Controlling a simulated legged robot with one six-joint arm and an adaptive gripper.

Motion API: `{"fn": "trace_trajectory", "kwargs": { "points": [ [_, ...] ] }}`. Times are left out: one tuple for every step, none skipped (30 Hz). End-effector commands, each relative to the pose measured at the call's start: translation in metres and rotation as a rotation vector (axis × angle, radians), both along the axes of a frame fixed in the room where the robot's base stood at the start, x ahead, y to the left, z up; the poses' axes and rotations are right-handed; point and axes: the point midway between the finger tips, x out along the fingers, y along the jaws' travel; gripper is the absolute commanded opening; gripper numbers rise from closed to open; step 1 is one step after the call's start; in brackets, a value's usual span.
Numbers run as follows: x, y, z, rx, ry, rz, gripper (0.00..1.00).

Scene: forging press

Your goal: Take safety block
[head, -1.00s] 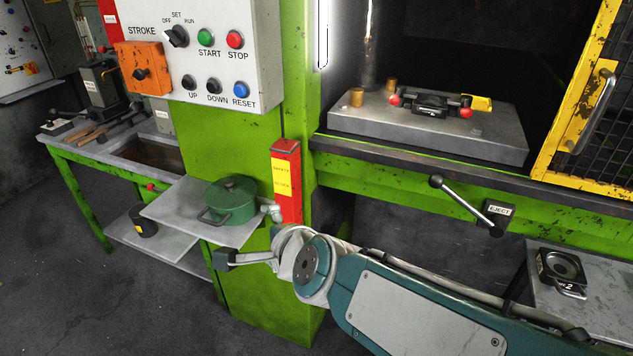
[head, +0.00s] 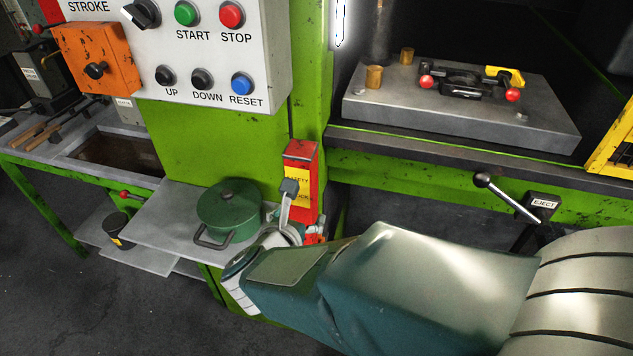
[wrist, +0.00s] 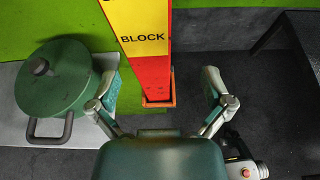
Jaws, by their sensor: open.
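The safety block (head: 301,168) is a tall red bar with a yellow label, standing upright against the green press column. In the wrist view the block (wrist: 149,62) shows its yellow label and red lower part, its foot in a small orange-red holder (wrist: 158,104). My gripper (wrist: 160,83) is open, with its fingers spread on either side of the block's lower part. In the head view my arm partly hides the gripper and the block's lower end.
A green lidded pot (head: 229,209) stands on a grey shelf (head: 165,228) just left of the block; it is close to my left finger in the wrist view. The control panel (head: 190,50) is above. The eject lever (head: 507,198) is to the right.

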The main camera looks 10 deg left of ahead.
Motion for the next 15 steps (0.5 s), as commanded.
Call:
{"fn": "trace_trajectory", "kwargs": {
  "points": [
    [0.008,0.001,-0.005,-0.004,0.0,-0.003,1.0],
    [0.012,0.003,-0.007,-0.006,0.001,-0.002,1.0],
    [0.016,0.005,-0.009,-0.008,0.001,-0.001,1.0],
    [0.019,0.006,-0.01,-0.01,0.0,0.001,1.0],
    [0.02,0.006,-0.011,-0.01,0.001,0.001,1.0],
    [0.022,0.007,-0.013,-0.011,0.002,0.002,1.0],
    [0.024,0.007,-0.014,-0.011,0.002,0.002,1.0],
    [0.027,0.008,-0.015,-0.011,0.002,0.002,1.0],
    [0.031,0.007,-0.017,-0.011,0.001,0.001,1.0],
    [0.035,0.006,-0.019,-0.011,0.001,0.0,1.0],
    [0.04,0.006,-0.021,-0.011,0.002,0.0,1.0],
    [0.046,0.006,-0.024,-0.012,0.002,0.001,1.0],
    [0.05,0.005,-0.027,-0.011,0.003,0.001,1.0],
    [0.055,0.005,-0.028,-0.009,0.002,0.001,1.0],
    [0.06,0.003,-0.029,-0.008,0.001,0.0,1.0]
  ]
}}
